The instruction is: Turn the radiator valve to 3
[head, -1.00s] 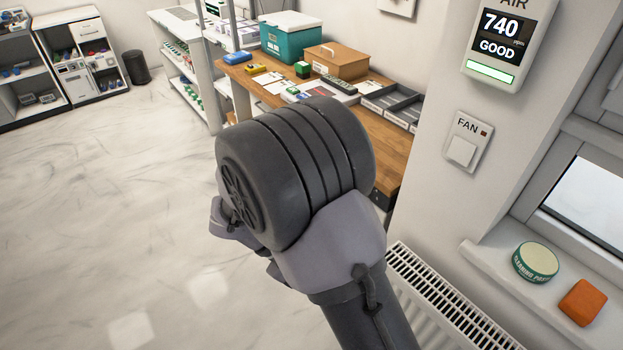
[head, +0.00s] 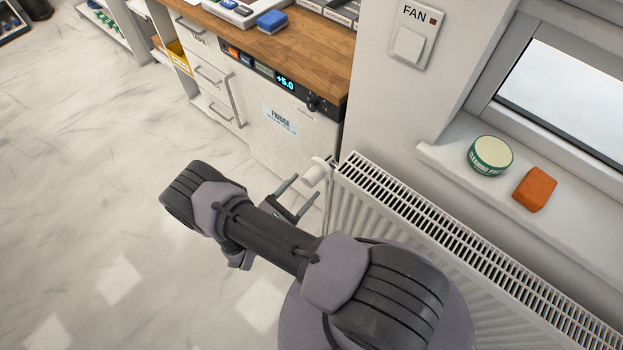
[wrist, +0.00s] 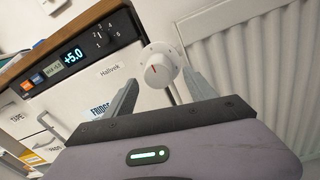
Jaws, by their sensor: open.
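The radiator valve (head: 318,172) is a small white round knob at the left top end of the white radiator (head: 372,205).
A fridge unit (head: 290,120) with a +5.0 display and its own numbered dial stands left of the radiator, under a wooden worktop (head: 300,50). A green tin (head: 490,156) and an orange block (head: 535,189) lie on the windowsill. The floor at left is clear.

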